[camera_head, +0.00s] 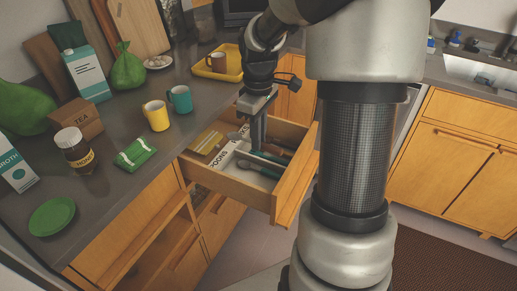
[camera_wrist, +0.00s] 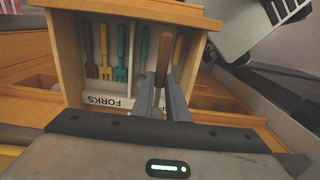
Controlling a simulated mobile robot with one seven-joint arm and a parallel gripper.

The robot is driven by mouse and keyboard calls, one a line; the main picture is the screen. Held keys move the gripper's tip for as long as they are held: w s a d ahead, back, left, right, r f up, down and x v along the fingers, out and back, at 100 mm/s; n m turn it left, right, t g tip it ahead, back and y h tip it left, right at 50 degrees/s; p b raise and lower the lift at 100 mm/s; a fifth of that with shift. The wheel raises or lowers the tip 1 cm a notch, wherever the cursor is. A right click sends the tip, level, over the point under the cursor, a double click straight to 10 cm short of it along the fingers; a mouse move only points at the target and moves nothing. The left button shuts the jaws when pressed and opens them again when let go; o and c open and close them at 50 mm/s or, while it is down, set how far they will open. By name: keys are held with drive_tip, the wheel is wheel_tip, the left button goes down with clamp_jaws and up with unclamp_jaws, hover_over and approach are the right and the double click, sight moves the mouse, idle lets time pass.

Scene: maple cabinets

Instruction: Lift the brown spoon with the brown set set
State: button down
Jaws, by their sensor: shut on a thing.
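The open drawer (camera_head: 235,187) holds cutlery in compartments. My gripper (camera_head: 256,146) reaches down into it, fingers pointing down. In the wrist view my gripper (camera_wrist: 165,84) is shut on a brown handle, the brown spoon (camera_wrist: 164,58), which stands out between the fingertips.
The drawer's wooden walls and a white label strip (camera_head: 222,158) are close around my gripper. On the counter above stand a yellow mug (camera_head: 156,116), a teal mug (camera_head: 180,99) and a yellow tray (camera_head: 217,68).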

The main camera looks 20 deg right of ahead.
wheel_tip(320, 180, up, 3)
drive_tip(key=shift+f+p, duration=0.15)
drive_tip(key=shift+p, duration=0.25)
drive_tip(key=shift+r+p, duration=1.3)
